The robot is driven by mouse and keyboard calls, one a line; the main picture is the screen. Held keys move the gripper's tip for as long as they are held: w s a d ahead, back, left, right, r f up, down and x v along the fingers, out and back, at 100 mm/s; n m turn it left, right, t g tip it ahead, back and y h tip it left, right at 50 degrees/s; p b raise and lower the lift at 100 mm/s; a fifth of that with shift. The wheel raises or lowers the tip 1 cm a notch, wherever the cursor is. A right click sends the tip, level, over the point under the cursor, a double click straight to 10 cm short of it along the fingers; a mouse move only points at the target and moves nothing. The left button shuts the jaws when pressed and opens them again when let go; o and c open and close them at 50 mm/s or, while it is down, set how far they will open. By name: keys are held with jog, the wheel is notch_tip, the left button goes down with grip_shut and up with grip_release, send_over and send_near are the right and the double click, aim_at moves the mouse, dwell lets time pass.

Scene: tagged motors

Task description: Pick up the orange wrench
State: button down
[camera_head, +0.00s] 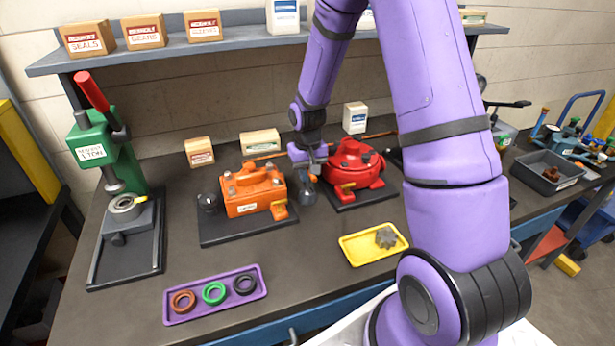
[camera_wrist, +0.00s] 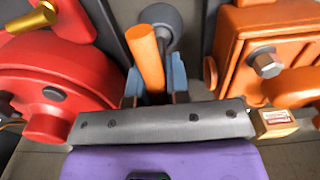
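An orange rounded handle (camera_wrist: 146,58), which looks like the orange wrench, shows in the wrist view; its lower part is hidden behind my gripper's body. My gripper (camera_wrist: 155,84) has its two bluish fingers on either side of it, with a small gap showing, so the fingers look open around it. In the head view my gripper (camera_head: 307,165) points down between the orange motor (camera_head: 253,190) and the red motor (camera_head: 352,165). The handle cannot be made out there between the fingers.
A grey round knob (camera_wrist: 160,22) lies just beyond the handle. A purple tray (camera_head: 215,306) with rings and a yellow tray (camera_head: 358,254) with a gear lie in front. A green press (camera_head: 105,160) stands left. A shelf (camera_head: 240,44) runs above the bench.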

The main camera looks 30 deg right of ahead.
dwell(0.3)
jog(key=shift+r, duration=0.55)
jog(key=r, duration=0.1)
jog(key=s+r, duration=0.1)
jog(key=shift+a+r, duration=0.2)
jog(key=shift+r, duration=0.1)
jog(key=s+a, duration=0.3)
jog(key=s, duration=0.4)
jog(key=s+a+r, duration=0.1)
jog(key=s+a, duration=0.2)
jog(key=s, duration=0.3)
jog(key=shift+s+r, duration=0.15)
jog(key=shift+s, duration=0.25)
